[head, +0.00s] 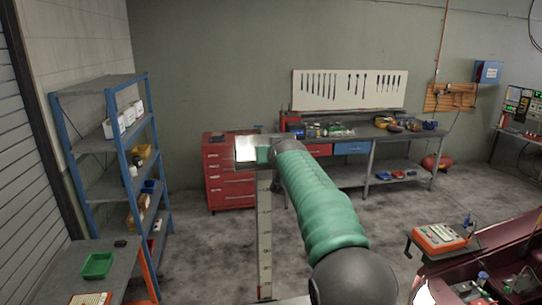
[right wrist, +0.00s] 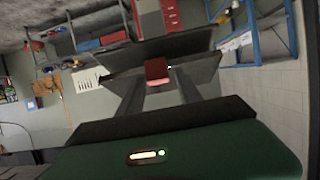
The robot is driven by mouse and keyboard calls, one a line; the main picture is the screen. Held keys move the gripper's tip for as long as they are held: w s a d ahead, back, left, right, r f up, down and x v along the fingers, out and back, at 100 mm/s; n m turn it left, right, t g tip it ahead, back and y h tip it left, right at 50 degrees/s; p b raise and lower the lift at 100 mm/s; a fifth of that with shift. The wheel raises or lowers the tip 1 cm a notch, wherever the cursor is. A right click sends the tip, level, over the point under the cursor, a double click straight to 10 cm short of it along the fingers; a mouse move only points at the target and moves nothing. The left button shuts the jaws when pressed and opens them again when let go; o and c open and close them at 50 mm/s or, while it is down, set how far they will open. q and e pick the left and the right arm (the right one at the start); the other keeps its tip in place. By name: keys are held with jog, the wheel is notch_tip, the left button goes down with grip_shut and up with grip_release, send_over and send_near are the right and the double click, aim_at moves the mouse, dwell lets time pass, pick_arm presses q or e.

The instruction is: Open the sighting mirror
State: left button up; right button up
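The sighting mirror shows in the head view as a bright square plate (head: 247,148) in a dark frame, on top of an upright post (head: 264,225) with scale marks. My right arm reaches up to it from the lower right and hides part of the frame. In the right wrist view two dark flat panels (right wrist: 190,73) lie ahead, set at an angle to each other, with a red tab (right wrist: 157,69) on them. The fingers of my right gripper (right wrist: 160,80) stand apart, one on each side of the red tab; I see no clear contact. My left gripper is not in view.
A blue shelf rack (head: 128,160) stands at the left. A red drawer cabinet (head: 230,187) and a workbench (head: 385,135) stand along the back wall. The floor between is mostly clear.

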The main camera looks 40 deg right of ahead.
jog(key=shift+o, duration=0.5)
jog(key=shift+w+d+f, duration=0.15)
jog(key=shift+w+f, duration=0.05)
jog(key=shift+f, duration=0.1)
jog(key=shift+s, duration=0.1)
jog(key=b+v, duration=0.7)
jog(key=v, duration=0.9)
jog(key=shift+b, duration=0.3)
jog(key=shift+s, duration=0.1)
